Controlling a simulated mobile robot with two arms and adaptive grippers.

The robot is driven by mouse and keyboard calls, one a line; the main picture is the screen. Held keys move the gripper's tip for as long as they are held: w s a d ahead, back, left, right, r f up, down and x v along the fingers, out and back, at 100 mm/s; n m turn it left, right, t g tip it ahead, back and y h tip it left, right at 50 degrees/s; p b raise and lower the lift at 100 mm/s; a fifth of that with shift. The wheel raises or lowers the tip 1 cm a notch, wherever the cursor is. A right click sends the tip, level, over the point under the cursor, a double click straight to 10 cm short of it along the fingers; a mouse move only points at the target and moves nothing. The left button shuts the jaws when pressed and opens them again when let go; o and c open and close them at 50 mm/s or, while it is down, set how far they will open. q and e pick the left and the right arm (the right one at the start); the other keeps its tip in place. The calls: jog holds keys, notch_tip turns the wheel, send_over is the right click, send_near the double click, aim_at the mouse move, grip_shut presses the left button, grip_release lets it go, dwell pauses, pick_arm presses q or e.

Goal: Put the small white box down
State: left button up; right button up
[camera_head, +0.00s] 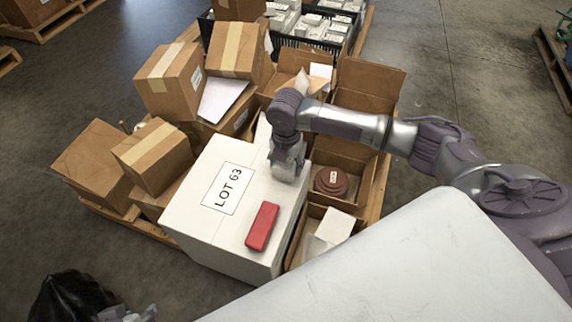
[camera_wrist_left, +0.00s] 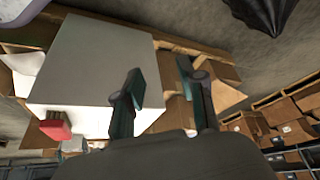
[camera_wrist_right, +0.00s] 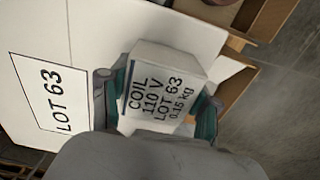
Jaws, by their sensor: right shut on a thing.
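The small white box (camera_wrist_right: 160,95), labelled "COIL 110 V LOT 63 0.15 kg", is between the fingers of my right gripper (camera_wrist_right: 158,105) in the right wrist view. The gripper is shut on it. In the head view, my right gripper (camera_head: 288,168) points down over the right side of the large white LOT 63 box (camera_head: 190,185); the small box cannot be made out there. I cannot tell whether it touches the large box's top. My left gripper (camera_wrist_left: 161,72) is open and empty in the left wrist view, and shows partly at the head view's bottom edge (camera_head: 135,313).
A red block (camera_head: 262,227) lies on the large box's near right corner. Open cartons, one with a reddish-brown round part (camera_head: 331,181), stand to its right. Brown cartons (camera_head: 92,165) are piled at left. A black bag-like thing (camera_head: 65,300) is at bottom left.

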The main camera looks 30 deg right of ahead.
jog(key=o, duration=1.3)
jog(key=shift+c, duration=0.2)
pick_arm(q)
jog(key=shift+s, duration=0.15)
pick_arm(e)
jog(key=shift+r, duration=0.1)
notch_tip(320, 180, up, 6)
jog(key=shift+r+p, duration=0.2)
jog(key=shift+p, duration=0.9)
notch_tip(320, 180, up, 3)
jog(key=shift+r+p, duration=0.1)
jog(key=shift+p, duration=0.35)
jog(key=shift+r, duration=0.9)
pick_arm(q)
jog(key=shift+s+a+f+g, duration=0.15)
jog(key=shift+s+f+g, duration=0.25)
jog(key=shift+f, duration=0.1)
jog(key=shift+s+a+f+g, duration=0.15)
jog(key=shift+s+f+g, duration=0.1)
jog(key=shift+f+g, duration=0.2)
pick_arm(e)
jog(key=shift+r, duration=0.25)
